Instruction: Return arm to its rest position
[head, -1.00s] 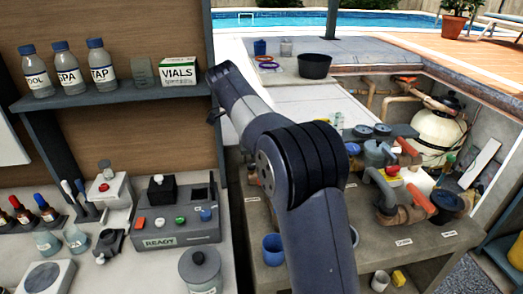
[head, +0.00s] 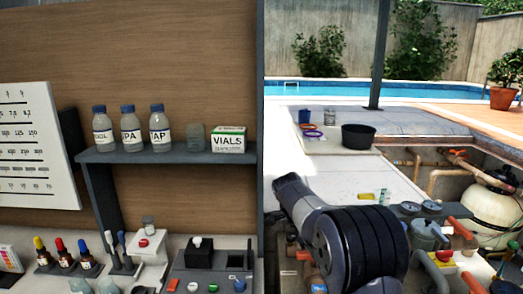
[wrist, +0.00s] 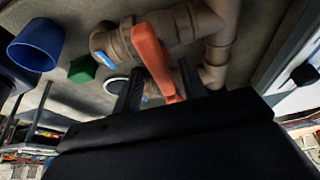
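My arm (head: 340,240) is bent, with its large dark joint at the lower middle of the head view. My gripper is hidden there. In the wrist view my gripper (wrist: 160,72) shows two dark fingers standing apart. An orange valve handle (wrist: 154,58) on a brown pipe (wrist: 180,27) appears in the gap between them. I cannot tell whether the fingers touch it. They are not closed on it.
A blue cup (wrist: 35,45) and a green block (wrist: 83,69) are at the left of the wrist view. A shelf (head: 170,153) holds bottles and a VIALS box (head: 228,140). Several pipes and valves crowd the pit beside my arm. A black bowl (head: 358,136) stands on the deck behind.

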